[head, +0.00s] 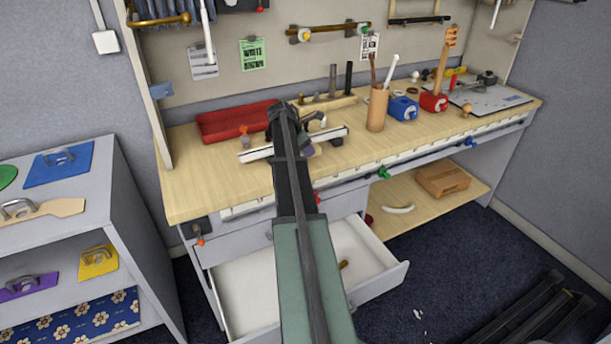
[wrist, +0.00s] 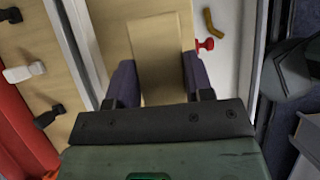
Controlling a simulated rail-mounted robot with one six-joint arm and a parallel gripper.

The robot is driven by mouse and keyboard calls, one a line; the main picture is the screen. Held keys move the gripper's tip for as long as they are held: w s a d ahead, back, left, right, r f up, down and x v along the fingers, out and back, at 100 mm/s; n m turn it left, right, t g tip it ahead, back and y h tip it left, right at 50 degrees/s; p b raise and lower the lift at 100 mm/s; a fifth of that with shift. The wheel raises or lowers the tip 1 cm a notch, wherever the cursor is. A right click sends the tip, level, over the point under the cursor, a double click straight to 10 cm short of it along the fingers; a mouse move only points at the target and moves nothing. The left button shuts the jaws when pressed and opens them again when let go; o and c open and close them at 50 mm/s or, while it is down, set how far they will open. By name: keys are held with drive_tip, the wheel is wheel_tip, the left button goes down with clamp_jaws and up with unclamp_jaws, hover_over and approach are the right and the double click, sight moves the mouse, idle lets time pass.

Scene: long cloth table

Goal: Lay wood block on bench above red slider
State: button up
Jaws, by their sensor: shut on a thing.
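The wood block (wrist: 160,62) is a plain light-brown piece between the two purple-grey fingers of my gripper (wrist: 158,75) in the wrist view. My gripper is shut on it, over the front part of the wooden bench (head: 225,180). I cannot tell whether the block touches the bench top. The red slider (wrist: 206,44) is a small red knob on the bench's front edge, just right of the right finger in the wrist view. It shows beside my arm in the head view (head: 317,197).
A red tray (head: 222,124) and a white bar (head: 256,153) with knobs lie behind my gripper. A pencil cup (head: 377,110) stands to the right. Green (head: 384,172) and blue (head: 470,142) sliders sit along the front. An open drawer (head: 250,300) juts out below.

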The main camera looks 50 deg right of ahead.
drive_tip(key=shift+f, duration=0.1)
wheel_tip(320, 180, down, 5)
drive_tip(key=b, duration=0.4)
drive_tip(key=shift+r, duration=0.5)
drive_tip(key=shift+f, duration=0.15)
drive_tip(key=o, duration=0.5)
drive_tip(key=shift+f, duration=0.1)
drive_tip(key=o, duration=0.4)
drive_tip(key=shift+o, duration=0.2)
